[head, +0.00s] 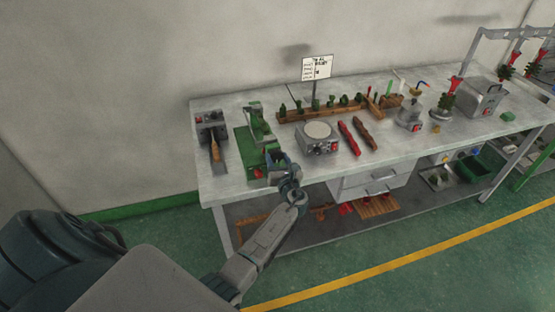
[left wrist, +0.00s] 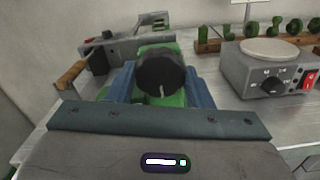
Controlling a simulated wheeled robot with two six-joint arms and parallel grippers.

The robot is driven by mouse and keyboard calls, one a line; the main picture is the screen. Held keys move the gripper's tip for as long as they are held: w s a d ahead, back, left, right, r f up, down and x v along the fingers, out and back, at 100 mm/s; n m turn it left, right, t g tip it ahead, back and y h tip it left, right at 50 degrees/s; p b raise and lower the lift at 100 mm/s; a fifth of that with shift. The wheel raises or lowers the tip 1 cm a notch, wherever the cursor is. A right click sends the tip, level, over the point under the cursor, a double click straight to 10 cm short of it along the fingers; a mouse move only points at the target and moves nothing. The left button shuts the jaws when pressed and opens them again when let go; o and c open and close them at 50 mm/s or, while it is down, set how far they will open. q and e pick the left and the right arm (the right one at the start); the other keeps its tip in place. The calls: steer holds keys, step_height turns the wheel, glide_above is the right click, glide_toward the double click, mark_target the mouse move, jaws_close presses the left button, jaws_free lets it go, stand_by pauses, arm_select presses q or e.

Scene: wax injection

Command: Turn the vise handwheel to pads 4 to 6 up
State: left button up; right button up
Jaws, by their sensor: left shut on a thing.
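The green vise (head: 262,130) stands near the left end of the workbench, and its green body (left wrist: 165,98) also shows in the left wrist view. My left gripper (head: 280,165) is at the vise's front side. In the left wrist view the black round handwheel (left wrist: 160,70) sits between my two blue fingers, which are shut on it. A short white mark on the handwheel points down. The pads cannot be made out, as the gripper and handwheel cover part of the vise. My right gripper is not in view.
A grey hot plate box (head: 318,140) with a dial and red switch stands right of the vise. A small grey unit with a wooden-handled tool (head: 213,135) stands left of it.

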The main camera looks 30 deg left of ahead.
arm_select(q)
steer(key=shift+s+f, duration=0.1)
steer(key=shift+f, duration=0.1)
steer(key=o, duration=1)
steer(key=shift+r, duration=0.1)
steer(key=shift+s+d, duration=0.15)
steer(key=shift+d, duration=0.2)
steer(key=b+v, duration=0.3)
steer(key=v, duration=0.7)
steer(key=shift+b, duration=0.4)
